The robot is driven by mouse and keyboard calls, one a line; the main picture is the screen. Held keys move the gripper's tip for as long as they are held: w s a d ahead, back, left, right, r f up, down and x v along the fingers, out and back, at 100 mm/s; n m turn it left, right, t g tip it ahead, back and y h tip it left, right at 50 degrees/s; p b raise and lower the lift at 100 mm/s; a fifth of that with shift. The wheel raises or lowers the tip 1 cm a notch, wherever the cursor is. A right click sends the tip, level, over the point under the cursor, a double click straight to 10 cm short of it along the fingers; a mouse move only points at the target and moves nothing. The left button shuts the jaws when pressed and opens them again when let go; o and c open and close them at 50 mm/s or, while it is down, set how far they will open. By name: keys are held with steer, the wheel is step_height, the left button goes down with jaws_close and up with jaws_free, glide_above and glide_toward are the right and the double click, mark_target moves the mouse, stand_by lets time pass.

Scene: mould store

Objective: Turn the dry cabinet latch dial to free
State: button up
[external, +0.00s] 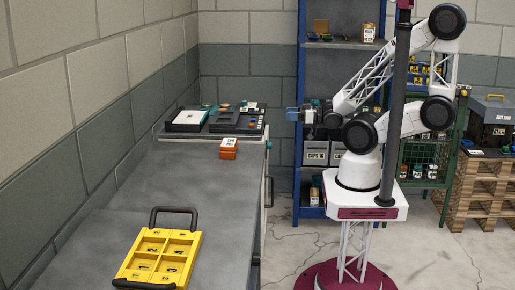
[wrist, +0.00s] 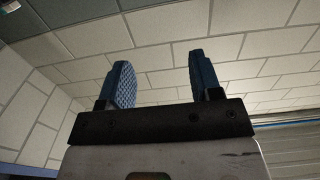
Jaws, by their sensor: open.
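I cannot make out a latch dial or its pointer in either view, and no dry cabinet can be named for certain. My gripper (external: 292,114) is in the air at the left of my arm, in front of the blue shelf, with its blue fingers toward the left. In the wrist view my gripper (wrist: 160,78) has its two blue ribbed fingers wide apart, with nothing between them.
The grey bench (external: 165,195) runs along the left wall. It holds a yellow numbered tray (external: 160,255), an orange box (external: 229,153) and dark trays (external: 232,119). A blue shelf (external: 300,75) stands behind my arm. A green mesh cabinet (external: 425,158) and pallets (external: 475,190) are at right.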

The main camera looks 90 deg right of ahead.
step_height(320, 180, down, 14)
steer(key=shift+f, duration=0.25)
stand_by(1.5)
steer(key=shift+w, duration=0.2)
steer(key=w, duration=0.7)
steer(key=shift+w, duration=0.2)
stand_by(0.6)
steer(key=c, duration=0.9)
steer(key=shift+c, duration=0.2)
